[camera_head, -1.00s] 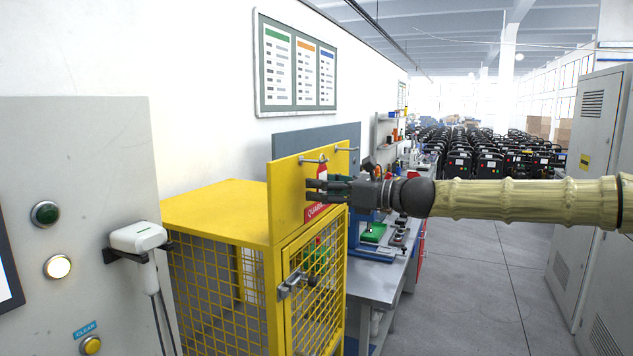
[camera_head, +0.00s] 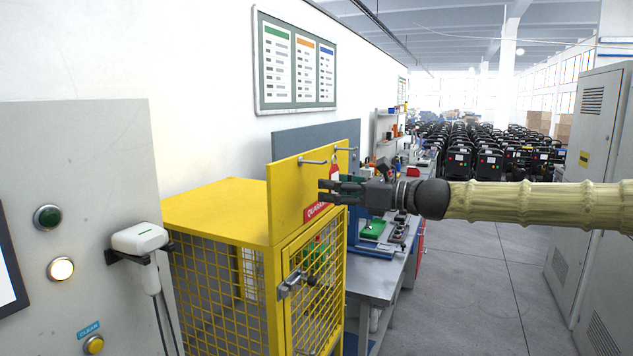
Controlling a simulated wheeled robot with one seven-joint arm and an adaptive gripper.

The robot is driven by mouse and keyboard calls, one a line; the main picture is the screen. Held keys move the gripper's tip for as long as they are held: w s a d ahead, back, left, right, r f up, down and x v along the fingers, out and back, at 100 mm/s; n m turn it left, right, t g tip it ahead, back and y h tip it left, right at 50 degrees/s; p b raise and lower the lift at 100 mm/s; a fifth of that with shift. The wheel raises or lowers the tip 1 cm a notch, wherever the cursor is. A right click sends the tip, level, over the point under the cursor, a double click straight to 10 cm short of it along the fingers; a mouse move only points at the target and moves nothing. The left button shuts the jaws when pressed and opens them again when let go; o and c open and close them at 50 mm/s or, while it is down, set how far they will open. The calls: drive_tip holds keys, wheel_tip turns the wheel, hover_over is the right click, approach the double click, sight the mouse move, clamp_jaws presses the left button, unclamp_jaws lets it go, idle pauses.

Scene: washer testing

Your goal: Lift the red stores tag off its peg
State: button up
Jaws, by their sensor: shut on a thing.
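The red stores tag (camera_head: 335,173), with a pale upper part, shows just above my gripper (camera_head: 325,191). My gripper reaches in from the right, in front of the yellow board, and is shut on the tag. The fingers hide the tag's lower part. The left peg (camera_head: 312,162) on the board is bare, and the tag stands to the right of it, apart from it. The right peg (camera_head: 345,149) is above and to the right of the tag.
The yellow board (camera_head: 284,195) tops a yellow mesh cage (camera_head: 222,207) with a latched door. A red sign (camera_head: 315,211) is on the board under my fingers. A workbench (camera_head: 376,279) stands behind the cage. A grey panel (camera_head: 95,180) is at left; open floor lies right.

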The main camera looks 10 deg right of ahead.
drive_tip(key=shift+s+d+r, duration=0.1)
drive_tip(key=shift+s+d, duration=0.15)
drive_tip(key=shift+p+v, duration=1.05)
drive_tip(key=shift+v, duration=0.3)
drive_tip(key=shift+d, duration=0.1)
wheel_tip(320, 180, down, 47)
drive_tip(key=m+t+h+b, duration=0.7)
drive_tip(key=m+h, duration=0.1)
drive_tip(key=h, duration=0.1)
drive_tip(key=s+a+f+m+h+b, duration=0.1)
drive_tip(key=s+f+h+b, duration=0.1)
drive_tip(key=s, duration=0.5)
drive_tip(key=s+a+f+m+t+h+b, duration=0.1)
drive_tip(key=s+f+m+h+b, duration=0.1)
drive_tip(key=s+f+h, duration=0.2)
wheel_tip(320, 180, down, 3)
drive_tip(key=s, duration=0.2)
drive_tip(key=shift+s+a, duration=0.2)
drive_tip(key=shift+s, duration=0.2)
idle(0.9)
